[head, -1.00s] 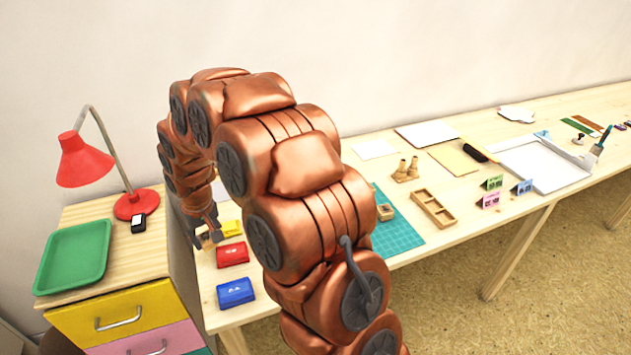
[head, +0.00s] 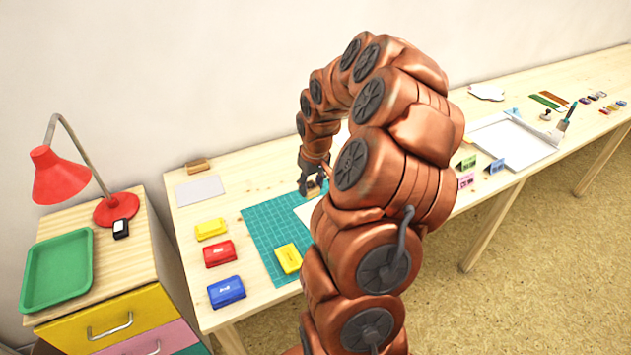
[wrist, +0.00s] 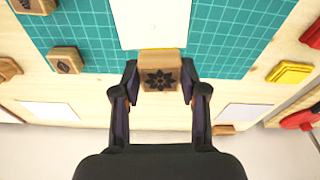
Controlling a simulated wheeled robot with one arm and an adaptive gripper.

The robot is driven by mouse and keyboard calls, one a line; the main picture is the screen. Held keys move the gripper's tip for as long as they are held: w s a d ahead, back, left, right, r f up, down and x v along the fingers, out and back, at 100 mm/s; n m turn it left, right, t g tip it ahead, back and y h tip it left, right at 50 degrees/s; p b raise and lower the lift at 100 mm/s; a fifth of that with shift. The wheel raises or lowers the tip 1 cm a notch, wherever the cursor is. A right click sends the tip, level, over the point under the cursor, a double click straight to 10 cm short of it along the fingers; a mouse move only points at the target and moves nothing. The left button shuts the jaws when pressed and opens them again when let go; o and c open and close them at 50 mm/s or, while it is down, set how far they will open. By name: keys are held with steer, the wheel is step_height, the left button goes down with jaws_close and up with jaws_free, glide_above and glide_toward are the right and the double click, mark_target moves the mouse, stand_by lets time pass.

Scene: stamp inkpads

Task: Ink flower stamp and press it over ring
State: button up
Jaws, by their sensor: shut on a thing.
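My gripper (wrist: 159,88) is shut on the flower stamp (wrist: 160,78), a small wooden block with a dark flower on the face turned to the wrist camera. In the head view my gripper (head: 313,183) is at the far edge of the teal cutting mat (head: 262,228), and the stamp cannot be made out. A white card (wrist: 152,22) lies on the mat just beyond the stamp in the wrist view; my arm hides much of it in the head view (head: 306,210). No ring is visible on the part I see. Yellow (head: 211,229), red (head: 219,253) and blue (head: 226,291) inkpads stand left of the mat.
Another yellow piece (head: 288,258) lies on the mat near its front. Other wooden stamps, one with a dark print (wrist: 63,60), lie left in the wrist view. A red lamp (head: 60,176) and a green tray (head: 57,270) stand on the side cabinet.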

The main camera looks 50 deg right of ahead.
mark_target(315, 202)
steer(key=shift+s+d, duration=0.45)
steer(key=shift+f+b, duration=0.6)
steer(key=shift+f, duration=2.35)
steer(key=shift+f+b, duration=0.4)
steer(key=shift+f, duration=0.15)
steer(key=shift+r, duration=0.65)
steer(key=shift+r+p, duration=0.5)
steer(key=shift+r, duration=2.2)
steer(key=shift+a, duration=0.1)
